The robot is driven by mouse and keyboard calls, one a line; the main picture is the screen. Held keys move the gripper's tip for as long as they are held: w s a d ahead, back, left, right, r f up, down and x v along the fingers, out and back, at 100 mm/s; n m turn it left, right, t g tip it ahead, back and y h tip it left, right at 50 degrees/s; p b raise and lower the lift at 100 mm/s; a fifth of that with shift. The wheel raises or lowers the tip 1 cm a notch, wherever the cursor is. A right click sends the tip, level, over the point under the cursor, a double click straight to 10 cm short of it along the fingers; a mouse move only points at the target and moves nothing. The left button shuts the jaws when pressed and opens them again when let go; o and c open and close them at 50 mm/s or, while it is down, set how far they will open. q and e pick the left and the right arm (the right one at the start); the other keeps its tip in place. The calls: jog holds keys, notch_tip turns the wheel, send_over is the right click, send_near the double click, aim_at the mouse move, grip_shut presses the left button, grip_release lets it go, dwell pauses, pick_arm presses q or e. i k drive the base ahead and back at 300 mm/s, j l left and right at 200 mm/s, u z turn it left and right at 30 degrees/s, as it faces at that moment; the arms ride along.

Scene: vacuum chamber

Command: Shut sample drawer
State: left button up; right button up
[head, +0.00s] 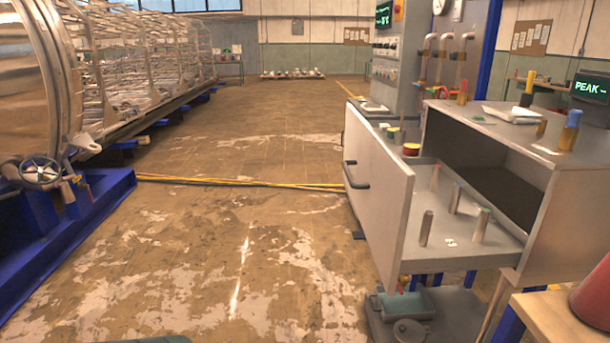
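The sample drawer (385,205) stands open at the right of the head view, pulled out to the left from a grey cabinet (550,225). Its tall pale front panel faces left and carries a dark bar handle (352,177). Several upright metal cylinders (426,229) stand on the drawer floor, with a small white item (451,242) lying near them. The dark cabinet opening shows behind the drawer. Neither of my grippers is in view.
Below the drawer is a shelf with a pump-like machine (408,305). A wooden table corner (565,318) is at bottom right. Yellow and dark cables (240,182) cross the floor. The floor left of the drawer is open.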

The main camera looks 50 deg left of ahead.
aim_at(417, 215)
jog(key=u, duration=1.3)
